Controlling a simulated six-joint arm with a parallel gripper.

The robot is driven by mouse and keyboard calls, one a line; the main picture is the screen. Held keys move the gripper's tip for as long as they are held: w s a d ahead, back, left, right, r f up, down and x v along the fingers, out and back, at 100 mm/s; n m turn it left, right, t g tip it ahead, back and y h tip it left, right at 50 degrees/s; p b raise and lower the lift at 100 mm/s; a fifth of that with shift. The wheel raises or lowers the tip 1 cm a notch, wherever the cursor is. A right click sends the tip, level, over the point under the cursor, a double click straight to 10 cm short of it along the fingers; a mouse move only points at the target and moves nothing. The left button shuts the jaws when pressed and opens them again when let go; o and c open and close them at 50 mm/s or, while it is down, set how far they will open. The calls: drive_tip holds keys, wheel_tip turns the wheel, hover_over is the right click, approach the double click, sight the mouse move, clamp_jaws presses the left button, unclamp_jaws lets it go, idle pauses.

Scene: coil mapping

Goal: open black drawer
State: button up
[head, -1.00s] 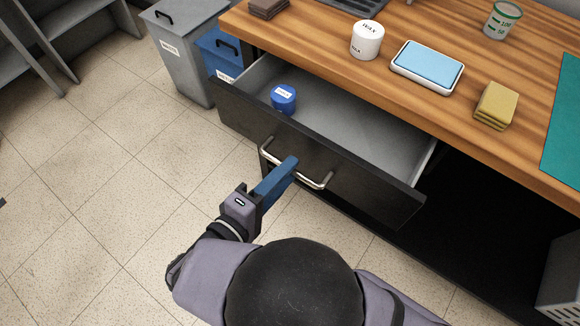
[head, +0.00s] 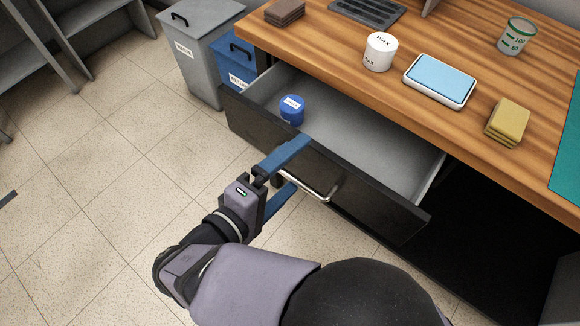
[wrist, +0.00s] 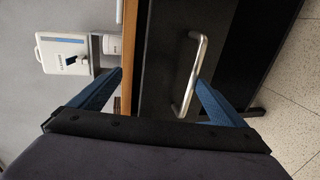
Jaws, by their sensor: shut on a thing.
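The black drawer (head: 372,200) under the wooden desk is pulled out, its grey inside showing. Its silver bar handle (head: 322,192) is on the drawer front and also shows in the wrist view (wrist: 189,82). My gripper (head: 302,164) is at the handle, its two blue fingers spread wide apart. In the head view one finger is above the bar and partly hides it, the other is below. In the wrist view (wrist: 159,76) the bar lies close to the right finger, far from the left one. I cannot tell whether that finger touches the bar.
A blue labelled jar (head: 291,110) stands in the drawer. On the desk (head: 455,131) are a white jar (head: 380,52), a blue-topped white box (head: 440,80) and yellow sponges (head: 508,121). Grey (head: 197,60) and blue (head: 233,62) bins stand left.

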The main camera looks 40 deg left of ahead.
drive_tip(key=shift+o, duration=1.4)
drive_tip(key=shift+r, duration=0.5)
drive_tip(key=shift+w+a, duration=0.1)
drive_tip(key=c, duration=0.7)
drive_tip(key=shift+o, duration=1.4)
wheel_tip(320, 180, up, 5)
drive_tip(key=p, duration=0.5)
drive_tip(key=r, duration=0.2)
drive_tip(key=shift+s+r, duration=0.2)
drive_tip(key=shift+r, duration=0.1)
clamp_jaws()
wheel_tip(320, 180, up, 8)
drive_tip(key=w+d+f+m+g+h+p, duration=0.3)
drive_tip(key=w+d+m+g+h+p, duration=0.45)
drive_tip(key=d+m+g, duration=0.3)
drive_tip(key=w+a+r+m+g+y+p, duration=0.2)
drive_tip(key=w+r+m+g+y+p, duration=0.1)
drive_tip(key=w+m+g+y+p, duration=0.45)
wheel_tip(320, 180, down, 11)
drive_tip(key=g+b, duration=0.1)
